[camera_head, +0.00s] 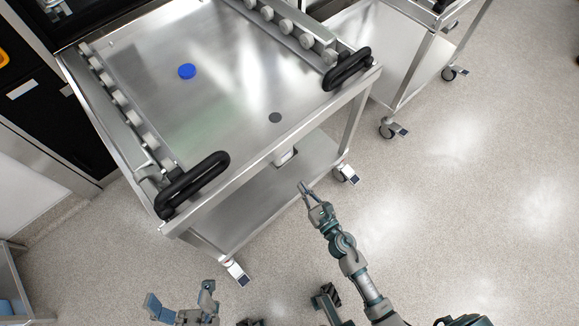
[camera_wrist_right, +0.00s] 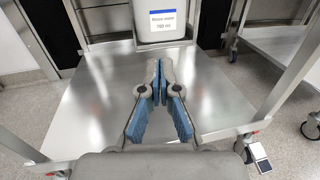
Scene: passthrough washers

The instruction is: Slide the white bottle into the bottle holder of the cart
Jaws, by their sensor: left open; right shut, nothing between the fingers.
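The white bottle (camera_wrist_right: 165,24), with a blue-and-white label, shows at the top of the right wrist view, under the cart's top. A small part of the bottle (camera_head: 285,157) shows below the front edge of the cart (camera_head: 200,125) in the head view. Metal edges lie beside and below the bottle; I cannot tell how far it sits in the holder. My right gripper (camera_wrist_right: 159,80) is shut and empty, its tips pointing at the bottle and apart from it. It also shows in the head view (camera_head: 305,188). My left gripper (camera_head: 180,300) is open and empty, low at the left.
The cart's top holds a blue disc (camera_head: 187,71) and a dark disc (camera_head: 275,118), between roller rails with black handles (camera_head: 192,185). The lower shelf (camera_head: 265,190) looks bare. A second cart (camera_head: 385,45) stands at the upper right. Open floor (camera_head: 480,200) lies to the right.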

